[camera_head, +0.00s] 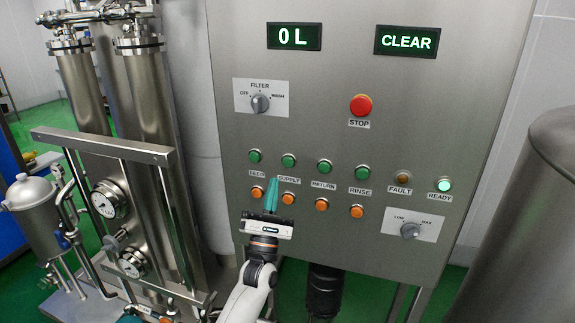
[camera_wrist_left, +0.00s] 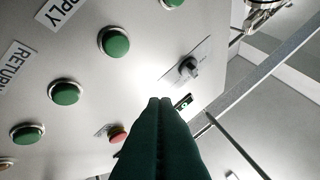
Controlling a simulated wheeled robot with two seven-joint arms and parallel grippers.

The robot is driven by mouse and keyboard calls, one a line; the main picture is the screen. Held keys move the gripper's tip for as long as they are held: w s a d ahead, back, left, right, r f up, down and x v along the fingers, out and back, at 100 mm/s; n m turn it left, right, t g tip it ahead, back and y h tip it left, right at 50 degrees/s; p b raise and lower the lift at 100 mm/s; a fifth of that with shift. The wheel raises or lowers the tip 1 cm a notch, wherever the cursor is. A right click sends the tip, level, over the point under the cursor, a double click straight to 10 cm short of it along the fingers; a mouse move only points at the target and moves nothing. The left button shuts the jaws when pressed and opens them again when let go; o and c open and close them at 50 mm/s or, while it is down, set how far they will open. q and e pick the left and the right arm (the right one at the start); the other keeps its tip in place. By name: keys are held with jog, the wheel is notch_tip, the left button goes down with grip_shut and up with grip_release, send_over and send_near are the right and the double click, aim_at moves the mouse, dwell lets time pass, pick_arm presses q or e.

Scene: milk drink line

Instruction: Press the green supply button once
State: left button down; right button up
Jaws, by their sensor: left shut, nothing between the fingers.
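The green supply button (camera_head: 288,160) is second from the left in the upper row on the steel panel, above its SUPPLY label. In the left wrist view the supply button (camera_wrist_left: 114,41) is at upper middle, beside its partly cut-off label. My left gripper (camera_head: 272,181) has its teal fingers shut and empty. In the head view the fingertips show just below and left of the supply button, covering part of the label area. In the left wrist view the closed fingertips (camera_wrist_left: 160,100) are apart from the button. My right gripper is not in view.
The green feed button (camera_head: 255,155) and return button (camera_head: 324,166) flank the supply button. The red stop button (camera_head: 361,105) and filter knob (camera_head: 260,103) are higher. Displays read "0 L" (camera_head: 294,37) and "CLEAR" (camera_head: 406,41); the ready lamp (camera_head: 444,185) glows.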

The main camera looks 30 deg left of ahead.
aim_at(287, 158)
pick_arm(q)
jog(key=shift+w+a+b, duration=0.3)
jog(key=shift+w+b, duration=0.35)
jog(key=shift+w, duration=0.55)
jog(key=shift+w+a+b, duration=0.3)
jog(key=shift+w+b, duration=0.4)
jog(key=shift+w, duration=0.55)
jog(key=shift+w+a+b, duration=0.3)
jog(key=shift+w+b, duration=0.35)
jog(key=shift+w, duration=0.55)
jog(key=shift+w+a+b, duration=0.1)
jog(key=shift+w+b, duration=0.3)
jog(key=shift+b, duration=0.15)
jog(key=shift+w+b, duration=0.4)
jog(key=shift+b, duration=0.1)
jog(key=shift+s, duration=0.1)
jog(key=shift+s+p, duration=0.4)
jog(key=shift+s, duration=0.35)
